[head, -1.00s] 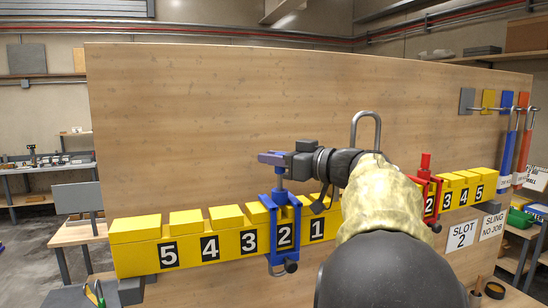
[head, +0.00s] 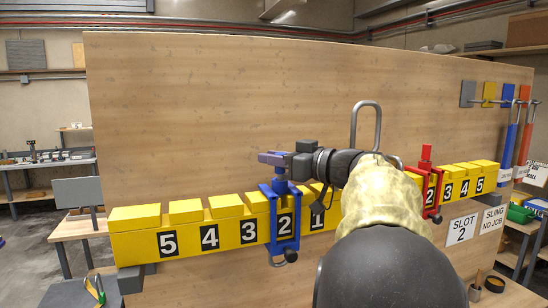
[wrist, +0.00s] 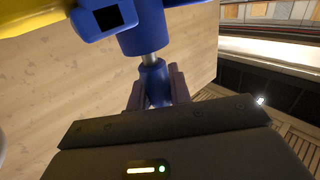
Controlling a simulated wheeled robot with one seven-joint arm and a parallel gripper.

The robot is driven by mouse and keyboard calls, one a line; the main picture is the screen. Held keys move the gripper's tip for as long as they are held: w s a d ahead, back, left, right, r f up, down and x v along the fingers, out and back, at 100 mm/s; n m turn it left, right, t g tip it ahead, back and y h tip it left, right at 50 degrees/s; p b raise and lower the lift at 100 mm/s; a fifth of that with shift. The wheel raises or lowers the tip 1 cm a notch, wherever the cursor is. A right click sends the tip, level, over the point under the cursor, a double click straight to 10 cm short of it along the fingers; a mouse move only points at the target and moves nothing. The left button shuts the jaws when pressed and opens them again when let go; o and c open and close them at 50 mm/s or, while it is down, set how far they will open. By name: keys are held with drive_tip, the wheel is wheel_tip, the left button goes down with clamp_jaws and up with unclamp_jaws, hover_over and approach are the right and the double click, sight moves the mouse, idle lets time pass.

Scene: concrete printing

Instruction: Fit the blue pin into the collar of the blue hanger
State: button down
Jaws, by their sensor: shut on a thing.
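The blue hanger (head: 283,228) hangs over the yellow numbered bar (head: 190,240) at the left-hand 2. My gripper (head: 270,158) is just above it, shut on the blue pin (wrist: 157,82). In the wrist view, the pin's blue head sits between my gripper's two purplish fingers (wrist: 157,90). A short bright length of its shank shows between the head and the hanger's blue collar (wrist: 145,38). The shank lines up with the collar and its far end is hidden there. I cannot tell how deep it sits. In the head view the pin is small and partly hidden by the fingers.
A red hanger (head: 430,185) stands on the bar to the right, partly behind my arm. The wooden board (head: 220,110) rises behind the bar. A grey metal loop (head: 365,120) stands above my wrist. Blue and orange tools hang at the far right.

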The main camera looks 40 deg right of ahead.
drive_tip(key=shift+f, duration=0.35)
drive_tip(key=c, duration=1.2)
unclamp_jaws()
drive_tip(key=b+v, duration=0.5)
drive_tip(key=v, duration=1.2)
drive_tip(key=shift+s+b, duration=0.15)
drive_tip(key=shift+b, duration=0.15)
